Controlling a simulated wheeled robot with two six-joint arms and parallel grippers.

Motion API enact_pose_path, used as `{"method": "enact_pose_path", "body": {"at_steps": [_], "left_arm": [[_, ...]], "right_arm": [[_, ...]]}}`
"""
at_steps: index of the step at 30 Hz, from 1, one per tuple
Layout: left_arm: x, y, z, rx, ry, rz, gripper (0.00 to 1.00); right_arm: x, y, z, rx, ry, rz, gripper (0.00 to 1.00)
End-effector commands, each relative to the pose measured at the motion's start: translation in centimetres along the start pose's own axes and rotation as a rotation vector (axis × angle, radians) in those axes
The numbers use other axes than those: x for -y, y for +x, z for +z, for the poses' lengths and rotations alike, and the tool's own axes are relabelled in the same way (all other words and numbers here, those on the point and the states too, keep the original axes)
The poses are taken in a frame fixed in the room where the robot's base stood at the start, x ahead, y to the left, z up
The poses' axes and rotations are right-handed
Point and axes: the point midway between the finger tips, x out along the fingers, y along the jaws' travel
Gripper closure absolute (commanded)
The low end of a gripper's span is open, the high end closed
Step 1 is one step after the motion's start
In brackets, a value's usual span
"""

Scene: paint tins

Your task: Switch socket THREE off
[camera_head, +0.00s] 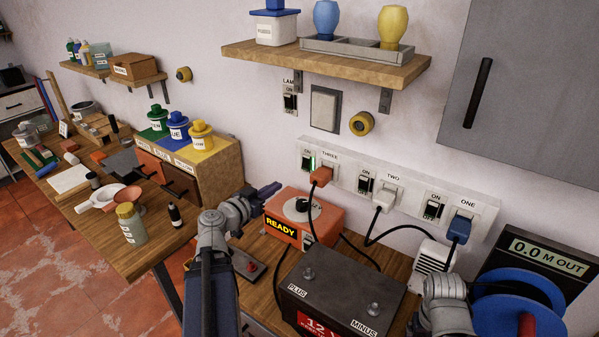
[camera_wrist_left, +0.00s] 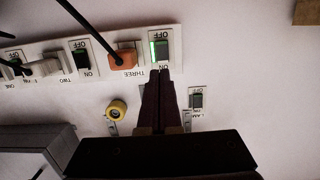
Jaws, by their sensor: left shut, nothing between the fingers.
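Socket THREE is the leftmost on the white strip, with its rocker switch (camera_head: 309,161) glowing green along one side and an orange plug (camera_head: 321,175) beside it. My left gripper (camera_head: 275,188) is shut and empty, left of and below that switch in the head view. In the left wrist view, which is upside down, the shut fingertips (camera_wrist_left: 161,74) overlap the ON label end of the THREE switch (camera_wrist_left: 162,50). I cannot tell whether they touch it. The orange plug (camera_wrist_left: 123,59) sits just left of them. My right gripper is out of view.
Socket TWO holds a white plug (camera_head: 383,201) and socket ONE a blue plug (camera_head: 459,229). Cables hang over the bench. An orange charger (camera_head: 300,222) marked READY and a black battery (camera_head: 340,290) stand below. A LAMP switch (camera_head: 290,102) and yellow roll (camera_head: 361,123) are above.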

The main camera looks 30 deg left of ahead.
Motion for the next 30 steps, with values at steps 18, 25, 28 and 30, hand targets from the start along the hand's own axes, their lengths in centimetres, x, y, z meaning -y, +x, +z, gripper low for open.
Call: {"method": "enact_pose_path", "body": {"at_steps": [18,25,28,30], "left_arm": [[0.1,10.4,0.1,0.000,0.000,0.002,1.00],[0.1,13.1,0.0,0.000,0.000,0.001,1.00],[0.0,13.7,0.0,0.000,0.000,0.000,1.00],[0.0,13.9,0.0,0.000,0.000,0.000,1.00]], "right_arm": [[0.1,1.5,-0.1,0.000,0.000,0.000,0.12],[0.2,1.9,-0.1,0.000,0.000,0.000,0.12],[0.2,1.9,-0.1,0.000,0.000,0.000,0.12],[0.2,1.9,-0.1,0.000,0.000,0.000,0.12]]}}
